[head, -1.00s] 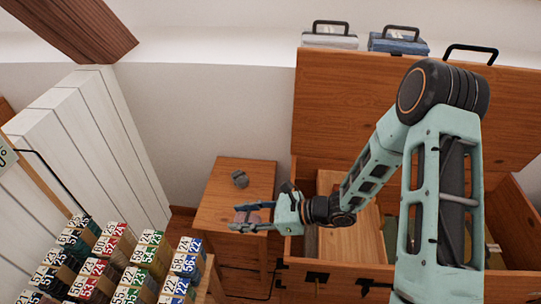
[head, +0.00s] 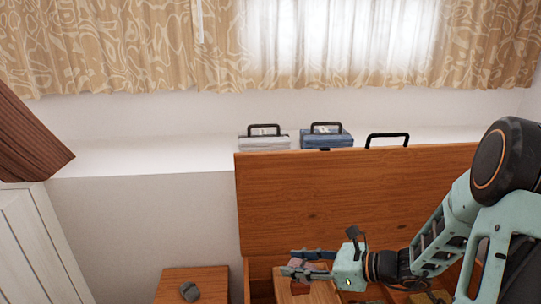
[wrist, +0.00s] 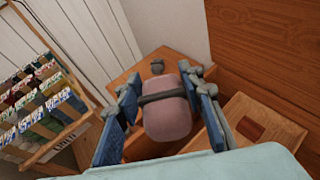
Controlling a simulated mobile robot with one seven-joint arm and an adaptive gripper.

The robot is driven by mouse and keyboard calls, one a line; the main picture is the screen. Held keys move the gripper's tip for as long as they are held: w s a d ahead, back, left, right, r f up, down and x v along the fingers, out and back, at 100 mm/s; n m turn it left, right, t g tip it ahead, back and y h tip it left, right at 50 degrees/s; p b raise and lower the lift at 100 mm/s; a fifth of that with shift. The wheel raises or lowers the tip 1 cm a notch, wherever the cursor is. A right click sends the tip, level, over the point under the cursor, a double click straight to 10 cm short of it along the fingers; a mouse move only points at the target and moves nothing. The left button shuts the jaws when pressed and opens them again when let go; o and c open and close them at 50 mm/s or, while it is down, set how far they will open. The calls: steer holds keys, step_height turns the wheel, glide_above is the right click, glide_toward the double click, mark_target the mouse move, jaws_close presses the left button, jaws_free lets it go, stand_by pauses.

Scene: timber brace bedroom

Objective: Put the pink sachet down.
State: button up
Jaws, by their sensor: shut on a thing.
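My gripper (head: 300,264) is shut on the pink sachet (head: 320,265), just in front of the raised lid of the wooden chest. In the wrist view the sachet (wrist: 168,120) is a rounded pink pouch with a grey band across it, between the two blue-padded fingers of my gripper (wrist: 160,98).
The small table (head: 207,276) carries a dark grey object (head: 189,291) and is otherwise bare where seen. The open chest's lid (head: 340,195) stands upright behind my gripper. A grey case (head: 264,142) and a blue case (head: 326,139) sit on the ledge. A rack (wrist: 50,145) stands left.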

steer(key=d+r+m+t+h+p, duration=0.1)
steer(key=d+r+m+t, duration=0.1)
steer(key=d+r, duration=0.35)
step_height(320, 180, up, 17)
steer(key=d+p, duration=0.1)
steer(key=p, duration=2.3)
steer(key=shift+d+f, duration=0.15)
steer(key=shift+d, duration=0.05)
steer(key=shift+s+a+n+g, duration=0.1)
steer(key=shift+a+n+g, duration=0.05)
steer(key=shift+n+g, duration=0.15)
